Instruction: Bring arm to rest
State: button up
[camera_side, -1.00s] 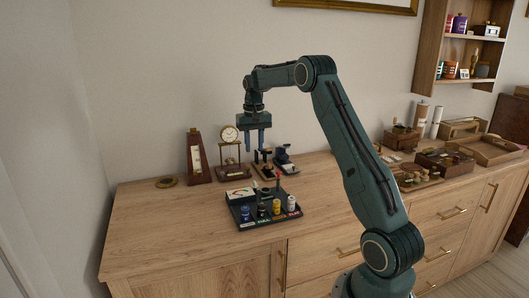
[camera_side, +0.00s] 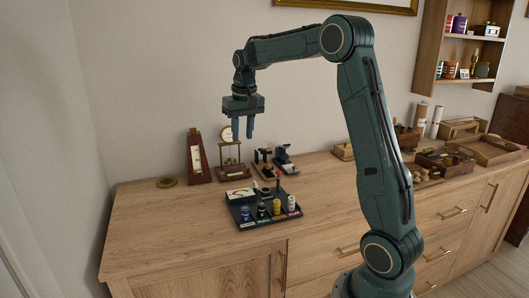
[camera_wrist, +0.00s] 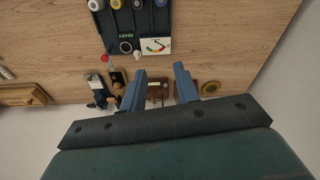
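My gripper (camera_side: 242,130) hangs in the air with its fingers pointing down, above the left part of the wooden cabinet top (camera_side: 145,215). Its two blue fingers are apart with nothing between them. In the side view it partly covers the clock behind it. In the wrist view the open fingers (camera_wrist: 160,85) also show, with the cabinet top well beyond them. My arm is raised and bent at the elbow. Nothing touches the gripper.
A metronome-like wooden piece (camera_side: 198,160), a clock stand (camera_side: 230,170) and small tools (camera_side: 284,160) stand near the wall. Wooden boxes (camera_side: 445,160) are at right. The top's left part is mostly clear.

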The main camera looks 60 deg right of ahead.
jog(key=s+a+r+n+t, duration=0.2)
jog(key=s+a, duration=0.6)
jog(key=a, duration=0.2)
jog(key=s+a+r+n+t, duration=0.1)
jog(key=s+a+r+n, duration=0.2)
jog(key=s+a, duration=0.65)
jog(key=s+a+f+n+t, duration=0.1)
jog(key=s+a+f, duration=0.2)
jog(key=s, duration=0.4)
jog(key=shift+a+f+n+y, duration=0.3)
jog(key=shift+a+f+n, duration=0.1)
jog(key=shift+f, duration=0.35)
